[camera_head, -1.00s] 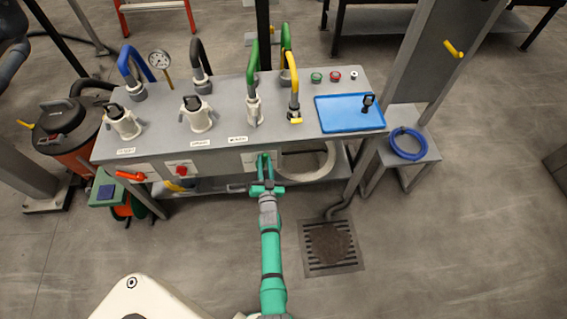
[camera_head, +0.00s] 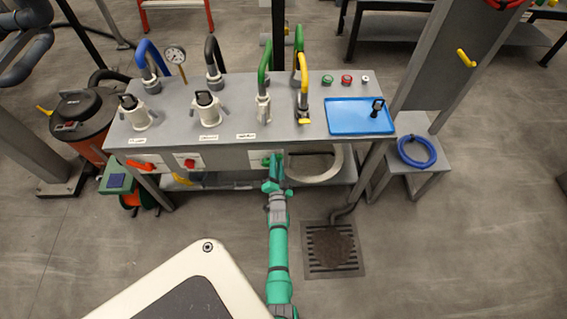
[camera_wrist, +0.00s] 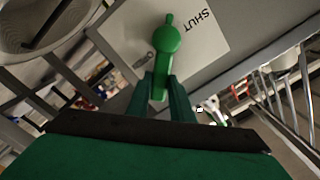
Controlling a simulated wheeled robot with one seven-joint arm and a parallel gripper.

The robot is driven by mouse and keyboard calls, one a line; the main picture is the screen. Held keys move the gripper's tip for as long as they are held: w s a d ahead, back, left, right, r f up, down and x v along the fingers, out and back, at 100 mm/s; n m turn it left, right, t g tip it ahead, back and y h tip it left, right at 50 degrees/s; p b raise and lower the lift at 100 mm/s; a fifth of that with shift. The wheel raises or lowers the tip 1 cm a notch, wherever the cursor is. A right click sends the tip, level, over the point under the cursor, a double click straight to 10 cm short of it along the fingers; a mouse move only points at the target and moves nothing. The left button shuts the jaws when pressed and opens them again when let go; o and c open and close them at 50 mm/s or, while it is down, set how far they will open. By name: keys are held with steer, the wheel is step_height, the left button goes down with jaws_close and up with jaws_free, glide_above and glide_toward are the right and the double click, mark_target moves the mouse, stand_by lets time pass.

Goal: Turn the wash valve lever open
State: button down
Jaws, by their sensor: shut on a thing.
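The green wash valve lever (camera_wrist: 165,48) sits on a white plate (camera_wrist: 205,45) marked SHUT in the wrist view. My gripper (camera_wrist: 163,100) has its two green fingers closed on either side of the lever's near end. In the head view my gripper (camera_head: 271,183) is at the front face of the grey bench (camera_head: 225,155), at the green-marked plate (camera_head: 256,160). My gripper and arm hide most of the lever there.
An orange lever (camera_head: 140,165) and a red knob (camera_head: 189,163) are on the same front face, to the left. Hoses and fittings stand on the bench beside a blue tray (camera_head: 345,118). A floor drain (camera_head: 332,250) lies right of my arm. The floor around is mostly clear.

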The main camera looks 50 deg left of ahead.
steer(key=shift+f, duration=0.1)
stand_by(0.3)
steer(key=c, duration=1.6)
jaws_free()
steer(key=shift+o, duration=0.2)
steer(key=v, duration=1.1)
